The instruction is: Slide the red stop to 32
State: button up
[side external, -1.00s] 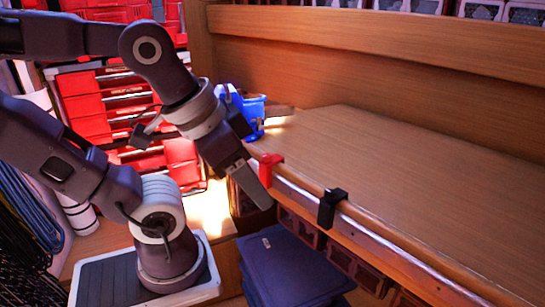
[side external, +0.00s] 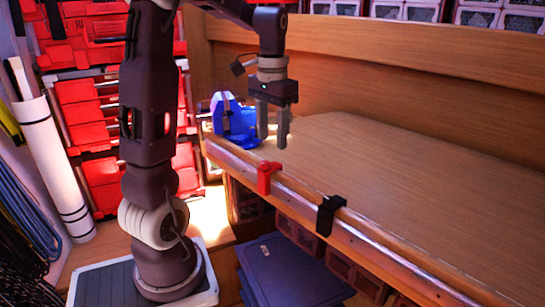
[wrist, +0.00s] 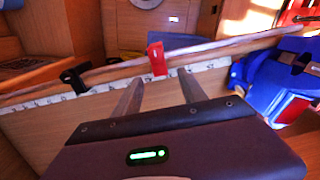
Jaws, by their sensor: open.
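The red stop (side external: 267,177) sits on the metal rail along the bench's front edge, near its left end. The black stop (side external: 329,214) sits farther right on the same rail. My gripper (side external: 273,142) is open and empty, pointing down just above and behind the red stop, apart from it in the side view. In the wrist view, my gripper's fingers (wrist: 160,90) are spread, with the red stop (wrist: 157,58) beyond them and the black stop (wrist: 74,79) to the left. The pale scale (wrist: 110,88) runs along the rail; its numbers are too small to read.
A blue vise (side external: 235,120) stands at the bench's left end, close to my gripper; it also shows at the right of the wrist view (wrist: 280,80). The wooden benchtop (side external: 400,180) is clear. Blue folded items (side external: 290,270) lie below the rail.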

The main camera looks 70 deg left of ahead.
aim_at(273, 165)
notch_tip(273, 165, down, 6)
jog(key=shift+d+f, duration=0.1)
grip_shut()
dwell(1.5)
